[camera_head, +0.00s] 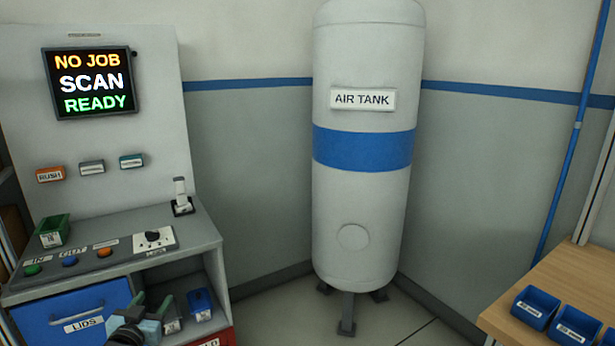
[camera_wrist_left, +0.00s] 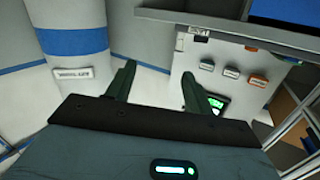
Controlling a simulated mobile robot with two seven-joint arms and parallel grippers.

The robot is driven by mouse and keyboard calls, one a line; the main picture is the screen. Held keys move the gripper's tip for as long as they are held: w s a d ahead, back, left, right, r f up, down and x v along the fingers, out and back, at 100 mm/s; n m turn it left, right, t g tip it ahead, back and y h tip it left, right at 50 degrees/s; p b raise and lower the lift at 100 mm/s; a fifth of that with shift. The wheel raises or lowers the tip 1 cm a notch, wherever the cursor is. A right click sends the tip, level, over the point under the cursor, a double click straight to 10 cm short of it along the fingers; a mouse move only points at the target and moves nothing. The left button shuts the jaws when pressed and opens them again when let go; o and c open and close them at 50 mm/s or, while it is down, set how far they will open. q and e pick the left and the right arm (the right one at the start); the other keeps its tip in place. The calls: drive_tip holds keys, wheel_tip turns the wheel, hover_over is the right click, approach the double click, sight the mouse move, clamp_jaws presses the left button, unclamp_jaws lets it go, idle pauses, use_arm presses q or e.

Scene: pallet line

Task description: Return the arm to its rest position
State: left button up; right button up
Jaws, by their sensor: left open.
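My left gripper (camera_head: 140,312) shows at the bottom left of the head view, in front of the console's lower shelf and beside the blue LIDS drawer (camera_head: 75,315). In the left wrist view, the two dark fingers of my left gripper (camera_wrist_left: 156,86) stand apart with nothing between them. My right gripper is in neither view.
The console (camera_head: 100,190) has a screen (camera_head: 90,82) reading NO JOB, SCAN, READY, and several buttons. A white air tank (camera_head: 362,220) stands in the corner. A wooden table (camera_head: 545,285) with blue bins (camera_head: 536,307) is at right. Floor between is clear.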

use_arm(q)
drive_tip(key=s+d+f+m+g, duration=0.2)
drive_tip(key=s+d+f+g, duration=0.25)
drive_tip(key=s+f, duration=0.8)
drive_tip(key=s+d+f+g+h, duration=0.1)
drive_tip(key=s+d+f, duration=0.2)
drive_tip(key=s, duration=0.8)
drive_tip(key=s+d+f+g, duration=0.1)
drive_tip(key=s+d+f, duration=0.3)
drive_tip(key=s, duration=0.7)
drive_tip(key=s+d+f+n+g+h, duration=0.1)
drive_tip(key=s+d+f, duration=0.3)
drive_tip(key=s, duration=0.7)
drive_tip(key=shift+s+d+g+h, duration=0.35)
drive_tip(key=shift+d+g, duration=0.1)
drive_tip(key=shift+d, duration=0.4)
drive_tip(key=shift+f, duration=0.1)
drive_tip(key=shift+c, duration=0.3)
